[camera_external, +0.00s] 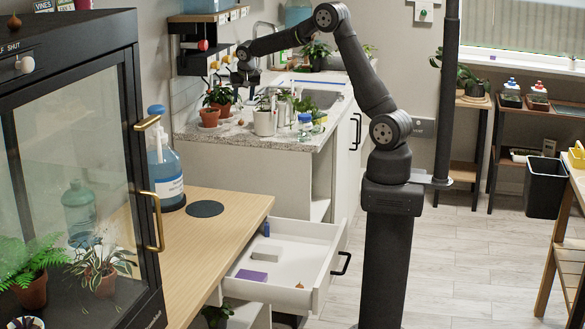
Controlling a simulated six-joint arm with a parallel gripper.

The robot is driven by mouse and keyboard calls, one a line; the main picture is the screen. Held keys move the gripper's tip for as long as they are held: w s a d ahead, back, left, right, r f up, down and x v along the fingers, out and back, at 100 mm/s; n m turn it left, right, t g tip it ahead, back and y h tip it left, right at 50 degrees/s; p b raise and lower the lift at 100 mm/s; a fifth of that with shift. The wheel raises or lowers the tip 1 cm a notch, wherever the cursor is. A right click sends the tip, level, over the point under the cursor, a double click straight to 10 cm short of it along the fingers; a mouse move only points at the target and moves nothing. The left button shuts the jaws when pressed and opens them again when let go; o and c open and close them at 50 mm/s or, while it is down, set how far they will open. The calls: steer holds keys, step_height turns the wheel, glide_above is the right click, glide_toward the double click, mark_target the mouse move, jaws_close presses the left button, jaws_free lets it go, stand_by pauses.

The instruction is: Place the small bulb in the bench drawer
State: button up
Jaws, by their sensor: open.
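The bench drawer (318,262) is pulled open beside the wooden bench. Inside it lie a purple block (251,275), a grey block (266,252), a small blue bottle (266,229) and a tiny brown bulb-like thing (299,285) near the front corner. Another small brown bulb-like thing (240,122) lies on the speckled counter, right of the potted plants. A larger brown bulb (14,22) sits on top of the black cabinet. My gripper (243,88) is open above the back of the counter, near the wall shelf, away from the drawer. Its fingers are small and dark here.
Potted plants (221,98), a white jug (264,122) and bottles crowd the counter (250,139) near the sink. A blue jug (164,165) and a dark round mat (205,209) are on the bench (220,235). The glass-door cabinet (80,160) stands at left.

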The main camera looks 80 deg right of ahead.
mark_target(240, 121)
steer(key=w+f+m, duration=0.1)
steer(key=f+m, duration=0.1)
steer(key=w+d+f+m+g, duration=0.1)
steer(key=m, duration=0.1)
steer(key=w+f+m+g+h, duration=0.1)
steer(key=f+m, duration=0.1)
steer(key=m, duration=0.1)
steer(key=shift+d+f, duration=0.3)
steer(key=shift+d, duration=0.05)
steer(key=x, duration=0.5)
steer(key=shift+s+a+f, duration=0.15)
steer(key=shift+a+f, duration=0.05)
steer(key=shift+a, duration=0.15)
steer(key=shift+c, duration=0.5)
jaws_close()
